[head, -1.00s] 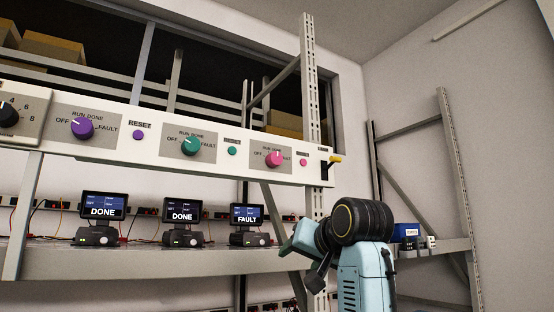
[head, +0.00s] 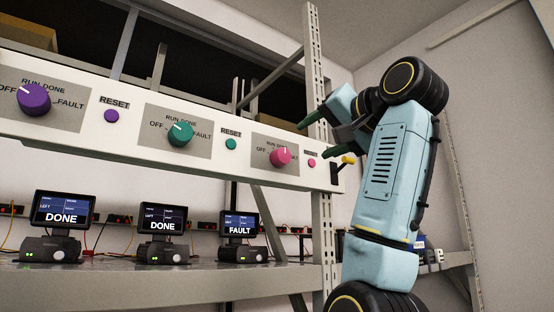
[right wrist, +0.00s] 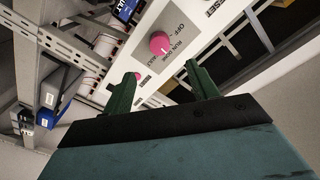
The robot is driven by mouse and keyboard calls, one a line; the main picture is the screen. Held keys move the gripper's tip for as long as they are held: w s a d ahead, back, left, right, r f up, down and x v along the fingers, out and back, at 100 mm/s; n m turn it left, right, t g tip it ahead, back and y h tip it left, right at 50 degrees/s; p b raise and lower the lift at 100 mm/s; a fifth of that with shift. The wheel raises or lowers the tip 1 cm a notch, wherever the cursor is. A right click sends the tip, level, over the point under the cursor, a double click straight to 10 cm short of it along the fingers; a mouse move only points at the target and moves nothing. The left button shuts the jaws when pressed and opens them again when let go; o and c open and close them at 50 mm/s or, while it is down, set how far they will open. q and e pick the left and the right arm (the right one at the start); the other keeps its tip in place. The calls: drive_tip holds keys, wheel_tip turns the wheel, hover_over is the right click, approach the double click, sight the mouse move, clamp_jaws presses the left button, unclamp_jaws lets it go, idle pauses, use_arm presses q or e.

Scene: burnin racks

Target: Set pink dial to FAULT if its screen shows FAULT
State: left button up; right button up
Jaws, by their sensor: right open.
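The pink dial (head: 280,157) is on the white panel, with OFF at its left, RUN and DONE above, and FAULT at its right. Its white pointer is toward the top, on the RUN/DONE side; I cannot tell exactly which mark. The screen (head: 239,223) below it reads FAULT. My right gripper (head: 318,134) is open and empty, in front of the panel's right end, to the right of the dial. In the right wrist view the dial (right wrist: 159,43) is ahead of the gap between the fingertips (right wrist: 160,72), apart from them. My left gripper is out of view.
A pink reset button (head: 311,162) and a yellow-tipped lever (head: 347,160) sit right of the dial, close to my right gripper. The teal dial (head: 181,133) and purple dial (head: 33,99) are further left; both screens below them read DONE. A rack post (head: 316,60) stands behind.

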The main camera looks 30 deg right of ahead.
drive_tip(key=p, duration=0.2)
approach(284, 155)
drive_tip(key=w, duration=0.2)
drive_tip(key=w+p, duration=0.1)
drive_tip(key=w, duration=0.2)
drive_tip(key=shift+w+a, duration=0.15)
drive_tip(key=shift+w, duration=0.2)
drive_tip(key=w+p, duration=0.1)
drive_tip(key=w, duration=0.2)
drive_tip(key=shift+w, duration=0.4)
drive_tip(key=shift+w+f, duration=0.1)
drive_tip(key=shift+c, duration=0.3)
drive_tip(key=c, duration=0.9)
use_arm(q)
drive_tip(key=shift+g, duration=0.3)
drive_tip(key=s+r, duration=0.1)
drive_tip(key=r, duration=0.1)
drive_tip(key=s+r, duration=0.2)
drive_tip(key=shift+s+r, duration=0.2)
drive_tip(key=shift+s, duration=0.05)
use_arm(e)
drive_tip(key=shift+c, duration=0.2)
